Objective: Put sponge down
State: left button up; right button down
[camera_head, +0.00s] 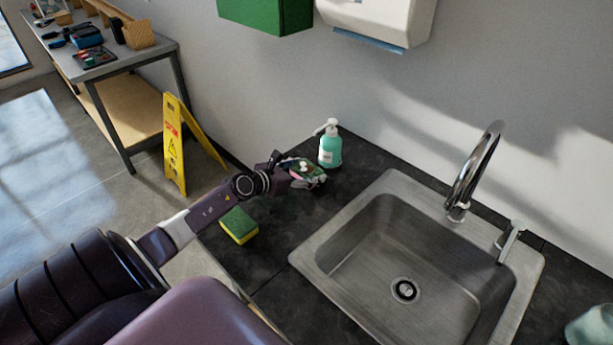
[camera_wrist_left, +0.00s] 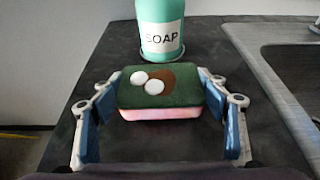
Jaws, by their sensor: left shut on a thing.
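My left gripper (camera_head: 298,175) is shut on a sponge with a dark green top and a pink underside (camera_wrist_left: 160,95). The top bears a brown stain and white spots. In the wrist view the sponge sits between the two fingers, just in front of the soap bottle. In the head view the held sponge (camera_head: 305,168) is partly hidden by the gripper, over the dark counter (camera_head: 285,222); I cannot tell whether it touches the counter. A second sponge, yellow and green (camera_head: 239,225), lies on the counter near its left edge. My right gripper is not in view.
A teal soap bottle (camera_head: 330,149) stands by the wall behind the gripper. A steel sink (camera_head: 345,225) with a faucet (camera_head: 470,172) lies to the right. A yellow wet-floor sign (camera_head: 174,145) stands on the floor at left. Counter between sponge and sink is clear.

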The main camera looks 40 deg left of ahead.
pick_arm(q)
jog(key=shift+f, duration=0.5)
jog(key=shift+r, duration=0.1)
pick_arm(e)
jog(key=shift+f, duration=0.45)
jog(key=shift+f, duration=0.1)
pick_arm(q)
jog(key=o, duration=0.9)
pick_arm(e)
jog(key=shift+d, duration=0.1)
